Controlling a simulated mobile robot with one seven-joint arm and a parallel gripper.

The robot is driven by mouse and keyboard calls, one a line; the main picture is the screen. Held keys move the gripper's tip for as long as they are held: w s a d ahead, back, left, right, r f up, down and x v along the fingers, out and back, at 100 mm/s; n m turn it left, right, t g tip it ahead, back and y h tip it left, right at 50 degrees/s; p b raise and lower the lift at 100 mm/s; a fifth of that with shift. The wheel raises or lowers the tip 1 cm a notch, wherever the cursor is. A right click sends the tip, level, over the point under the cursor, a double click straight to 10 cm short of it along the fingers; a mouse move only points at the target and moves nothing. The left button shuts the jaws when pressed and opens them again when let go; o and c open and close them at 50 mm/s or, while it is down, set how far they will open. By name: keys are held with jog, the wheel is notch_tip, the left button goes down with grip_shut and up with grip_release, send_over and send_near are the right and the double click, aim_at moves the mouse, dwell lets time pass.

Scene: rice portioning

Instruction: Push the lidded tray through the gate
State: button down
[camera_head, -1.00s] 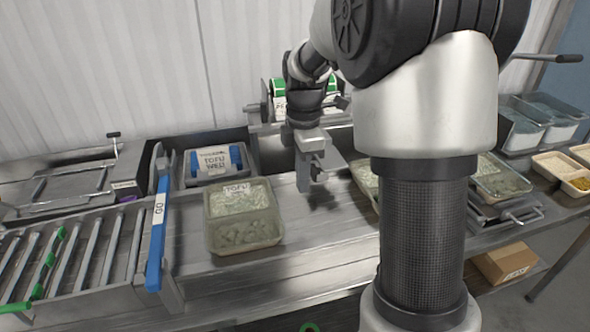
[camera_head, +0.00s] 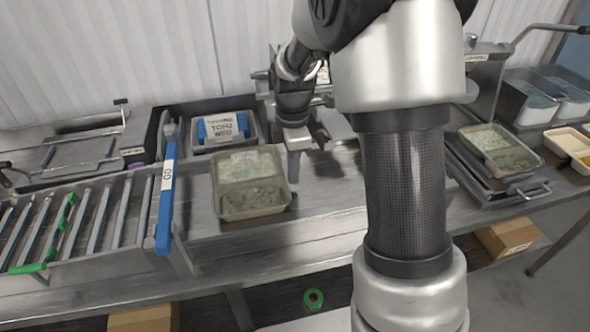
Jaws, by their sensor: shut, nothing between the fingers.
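The lidded tray (camera_head: 250,192) is a clear, greenish tray with a labelled lid. It sits flat on the steel counter, right of the gate. The gate is a blue upright bar marked GO (camera_head: 166,200), at the right end of the roller track. My gripper (camera_head: 293,170) points down just right of the tray's right side, close to it. Its fingers are shut with nothing between them. I cannot tell whether the fingers touch the tray.
The roller track (camera_head: 95,225) with green clips lies left of the gate. A bin with blue items and a TOFU label (camera_head: 222,128) stands behind the tray. Another tray (camera_head: 498,150) sits in a steel frame at right. The counter in front of the tray is clear.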

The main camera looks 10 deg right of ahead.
jog(key=a+p, duration=0.1)
jog(key=a, duration=2.3)
jog(key=shift+d, duration=0.2)
